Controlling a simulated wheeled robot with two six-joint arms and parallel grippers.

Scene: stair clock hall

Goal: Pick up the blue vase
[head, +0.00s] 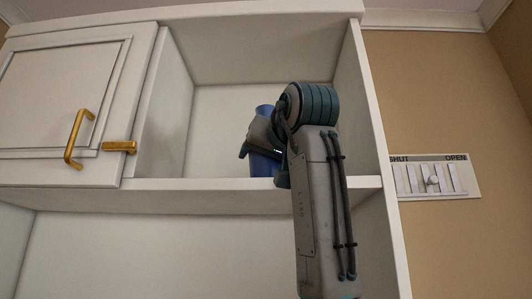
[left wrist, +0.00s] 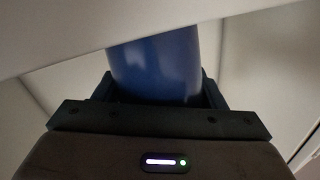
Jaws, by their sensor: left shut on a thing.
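The blue vase (head: 264,166) stands upright in the open shelf compartment, its top and lower part showing around my gripper in the head view. Its base is close to the shelf board; I cannot tell whether it touches. My left gripper (head: 254,147) is shut on the vase at mid-height, with my arm in front hiding its right side. In the left wrist view the vase (left wrist: 157,65) sits between the dark jaws of the gripper (left wrist: 157,95). My right gripper is not in view.
The white shelf board (head: 225,186) runs under the vase, and the cabinet's right side wall (head: 356,110) is close to my arm. A closed cabinet door (head: 60,95) with a brass handle (head: 76,138) is at left. A SHUT/OPEN panel (head: 434,178) hangs on the tan wall.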

